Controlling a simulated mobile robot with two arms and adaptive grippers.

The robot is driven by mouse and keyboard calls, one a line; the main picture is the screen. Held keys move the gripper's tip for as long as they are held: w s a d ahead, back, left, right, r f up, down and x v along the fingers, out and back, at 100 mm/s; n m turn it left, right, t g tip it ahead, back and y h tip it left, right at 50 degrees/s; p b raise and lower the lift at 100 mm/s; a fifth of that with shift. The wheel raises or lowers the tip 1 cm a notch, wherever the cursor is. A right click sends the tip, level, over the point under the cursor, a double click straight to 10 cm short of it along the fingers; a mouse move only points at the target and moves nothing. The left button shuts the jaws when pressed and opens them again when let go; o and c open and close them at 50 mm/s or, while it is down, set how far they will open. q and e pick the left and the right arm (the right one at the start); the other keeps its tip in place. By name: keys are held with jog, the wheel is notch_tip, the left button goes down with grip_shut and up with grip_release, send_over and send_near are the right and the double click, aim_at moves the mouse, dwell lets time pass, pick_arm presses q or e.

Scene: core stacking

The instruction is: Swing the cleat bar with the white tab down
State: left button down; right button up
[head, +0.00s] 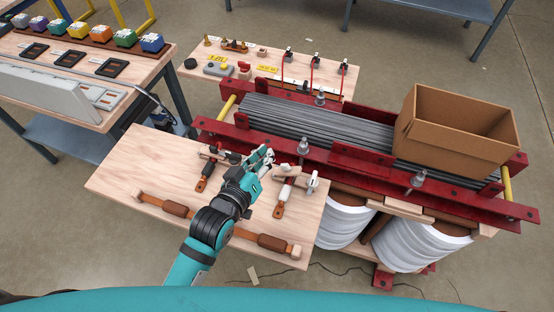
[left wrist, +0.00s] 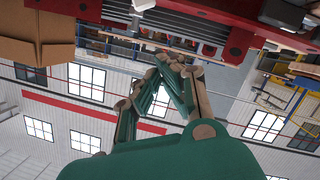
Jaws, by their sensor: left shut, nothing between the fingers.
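My left gripper (head: 264,158) is over the wooden board (head: 140,168) in front of the red clamp frame. Its teal fingers meet at the tips, empty, and they also show closed in the left wrist view (left wrist: 170,62). Two small cleat fittings with brown handles are on the board, the left one (head: 206,174) and the right one (head: 284,194), one on each side of the gripper. A pale whitish piece (head: 312,182) stands at the right fitting. I cannot tell which bar bears the white tab. The gripper hides part of the space between the fittings.
White coils (head: 425,245) hang below. The board's left part is clear.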

aim_at(286, 168)
pick_arm(q)
jog(key=shift+m, duration=0.3)
jog(key=d+f, duration=0.1)
jog(key=f, duration=0.1)
jog(key=w+d+f, duration=0.1)
jog(key=d+f, duration=0.1)
jog(key=shift+w+d, duration=0.1)
pick_arm(e)
jog(key=shift+w+d+r, duration=0.1)
jog(key=shift+w+r, duration=0.15)
jog(key=shift+w, duration=0.5)
